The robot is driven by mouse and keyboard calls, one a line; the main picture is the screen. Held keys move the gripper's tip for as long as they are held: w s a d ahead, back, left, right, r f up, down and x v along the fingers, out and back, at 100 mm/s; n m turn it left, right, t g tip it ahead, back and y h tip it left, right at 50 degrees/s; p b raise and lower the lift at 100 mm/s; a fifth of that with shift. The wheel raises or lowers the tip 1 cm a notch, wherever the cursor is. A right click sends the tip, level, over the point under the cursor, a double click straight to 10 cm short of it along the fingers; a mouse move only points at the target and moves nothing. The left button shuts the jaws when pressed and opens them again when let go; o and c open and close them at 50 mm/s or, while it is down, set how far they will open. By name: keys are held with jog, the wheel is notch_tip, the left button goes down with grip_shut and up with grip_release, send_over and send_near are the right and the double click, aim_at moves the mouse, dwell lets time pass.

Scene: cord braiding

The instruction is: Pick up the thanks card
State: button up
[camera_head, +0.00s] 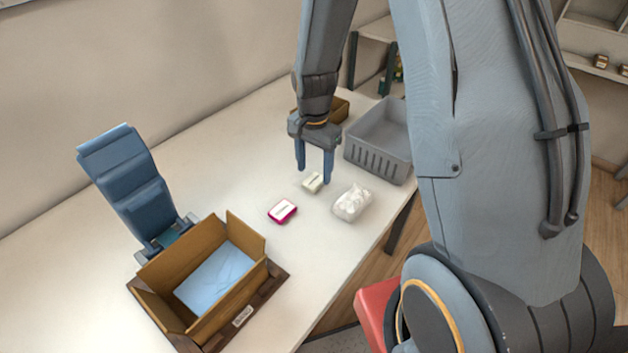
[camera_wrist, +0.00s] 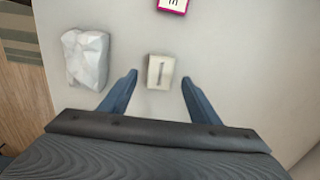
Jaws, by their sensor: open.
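A small cream block or card (camera_head: 313,182) lies on the white table, and in the wrist view it (camera_wrist: 160,72) shows a dark line on its top. A pink-edged card with a white label (camera_head: 283,211) lies nearby, and it is cut off at the top of the wrist view (camera_wrist: 173,5). The writing on both is too small to read, so I cannot tell which is the thanks card. My gripper (camera_head: 314,173) is open and points down over the cream piece. In the wrist view the piece sits between the fingertips, with gaps on both sides; nothing is held.
A crumpled white packet (camera_head: 352,203) lies close to the right of the cream piece. A grey slatted basket (camera_head: 375,160) stands behind it. An open cardboard box (camera_head: 252,238) with a light-blue sheet inside stands at the front left, beside a blue stand-like object (camera_head: 130,180).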

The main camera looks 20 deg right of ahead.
aim_at(314, 181)
jog(key=shift+f+p, duration=0.3)
jog(key=shift+f, duration=1.15)
jog(key=c, duration=1.1)
jog(key=shift+r, duration=0.2)
notch_tip(314, 181, up, 10)
jog(key=b, duration=0.2)
jog(key=shift+f, duration=0.15)
jog(key=shift+s+a, duration=0.1)
